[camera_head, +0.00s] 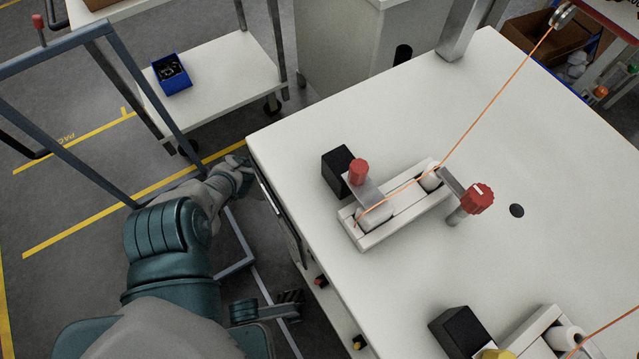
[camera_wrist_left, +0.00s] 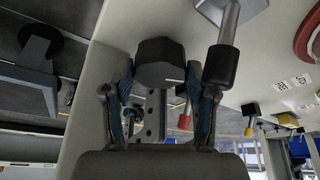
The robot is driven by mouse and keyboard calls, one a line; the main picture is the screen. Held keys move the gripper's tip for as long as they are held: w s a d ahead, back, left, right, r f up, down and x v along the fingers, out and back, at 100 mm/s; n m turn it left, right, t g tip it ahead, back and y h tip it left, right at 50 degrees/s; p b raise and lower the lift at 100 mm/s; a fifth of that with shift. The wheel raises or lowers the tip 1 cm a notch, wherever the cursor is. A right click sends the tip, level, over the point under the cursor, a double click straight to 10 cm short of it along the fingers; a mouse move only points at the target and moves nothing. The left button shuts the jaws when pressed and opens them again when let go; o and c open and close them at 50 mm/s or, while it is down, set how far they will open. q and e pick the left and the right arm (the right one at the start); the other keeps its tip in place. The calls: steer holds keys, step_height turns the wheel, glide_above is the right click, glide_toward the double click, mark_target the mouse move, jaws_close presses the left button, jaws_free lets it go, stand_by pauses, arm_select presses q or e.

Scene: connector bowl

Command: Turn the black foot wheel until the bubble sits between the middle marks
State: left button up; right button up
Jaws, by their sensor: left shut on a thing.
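A black, many-sided wheel (camera_wrist_left: 160,62) shows in the left wrist view, below a pale surface. My left gripper (camera_wrist_left: 160,88) has one finger on each side of it and is shut on it. In the head view my left gripper (camera_head: 240,164) is at the left edge of the white table, and the wheel cannot be made out there. No bubble or middle marks can be made out in either view. My right gripper is not in view.
A black grip on a metal rod (camera_wrist_left: 221,66) is close to the right finger. On the white table (camera_head: 390,95) are a white roller frame (camera_head: 365,238), red knobs (camera_head: 479,197) and an orange cord (camera_head: 498,92). A cart with a blue bin (camera_head: 171,73) stands left.

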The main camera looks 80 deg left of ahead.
arm_select(q)
steer(key=shift+n, duration=0.4)
steer(key=o, duration=1.2)
steer(key=shift+c, duration=0.2)
